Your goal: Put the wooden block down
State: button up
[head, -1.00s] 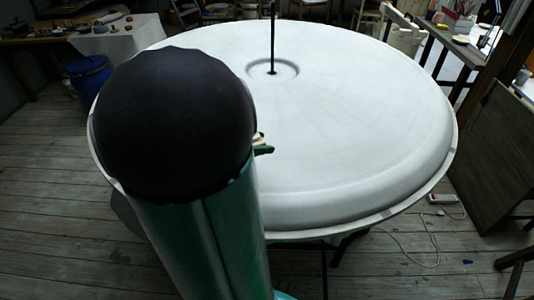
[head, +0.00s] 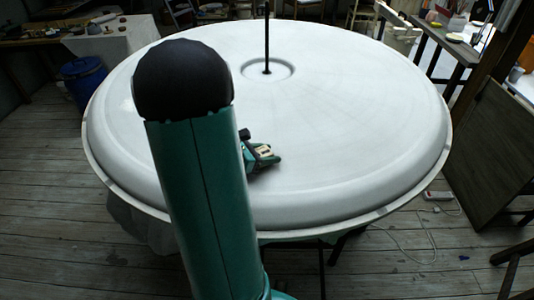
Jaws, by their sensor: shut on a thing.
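My gripper (head: 264,158) shows small beyond my own green arm, over the front middle of the large round white table (head: 350,130). It is shut on the wooden block (head: 265,150), a small pale piece between its jaws. My arm hides part of the gripper and probably part of the block. I cannot tell whether the block touches the white surface.
A thin dark pole (head: 267,40) rises from a ringed hollow in the white top. The top is bare around my gripper and to the right. A blue bin (head: 84,82) stands at the left, and a white cable (head: 410,240) lies on the plank floor.

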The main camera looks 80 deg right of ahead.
jog(key=o, duration=1)
jog(key=shift+f, duration=0.15)
jog(key=shift+w+a+r, duration=0.1)
jog(key=shift+w+r, duration=0.05)
jog(key=shift+r, duration=0.1)
jog(key=v, duration=1.1)
jog(key=shift+w+a+r, duration=0.1)
jog(key=shift+w+a, duration=0.1)
jog(key=shift+a, duration=0.05)
jog(key=w+a+r+m+t+y, duration=0.2)
jog(key=a+t, duration=0.3)
jog(key=a, duration=0.8)
jog(key=w+a+r+m+t+y, duration=0.3)
jog(key=w+a+r+t+y, duration=0.1)
jog(key=a, duration=0.9)
jog(key=w+a+r+m+t+y, duration=0.3)
jog(key=w+a+r+t, duration=0.1)
jog(key=a, duration=0.9)
jog(key=w+t, duration=0.1)
jog(key=t, duration=0.1)
jog(key=shift+a+r+t, duration=0.2)
jog(key=shift+r+t, duration=0.05)
jog(key=shift+t, duration=0.05)
